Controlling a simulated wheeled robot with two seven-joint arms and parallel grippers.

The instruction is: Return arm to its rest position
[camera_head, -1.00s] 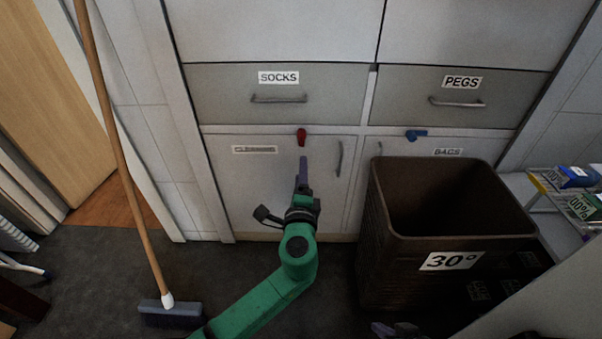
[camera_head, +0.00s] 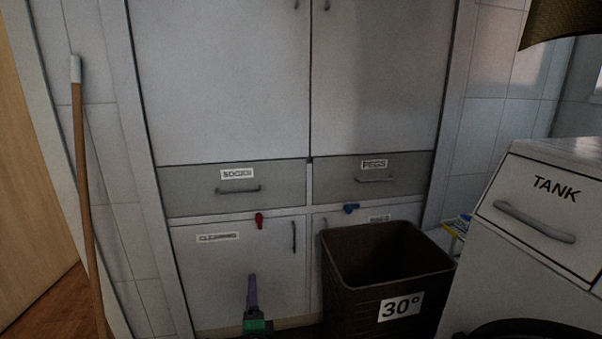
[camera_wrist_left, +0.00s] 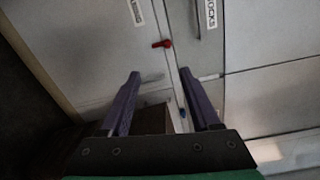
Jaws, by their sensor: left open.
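My left gripper (camera_head: 252,292) shows at the bottom of the head view, in front of the closed cabinet door labelled CLEANING (camera_head: 217,238). In the left wrist view its two purple fingers (camera_wrist_left: 160,105) are spread apart with nothing between them. The cabinet front, with a red catch (camera_wrist_left: 162,44), lies beyond the fingertips. The red catch also shows in the head view (camera_head: 259,220). Most of my left arm is below the head view's lower edge. My right gripper is not in view.
A brown basket (camera_head: 340,297) marked 30° stands right of my left gripper. A broom handle (camera_head: 84,190) leans at the left. A white TANK unit (camera_head: 520,260) is at the right. SOCKS (camera_head: 238,188) and PEGS (camera_head: 375,179) drawers are shut.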

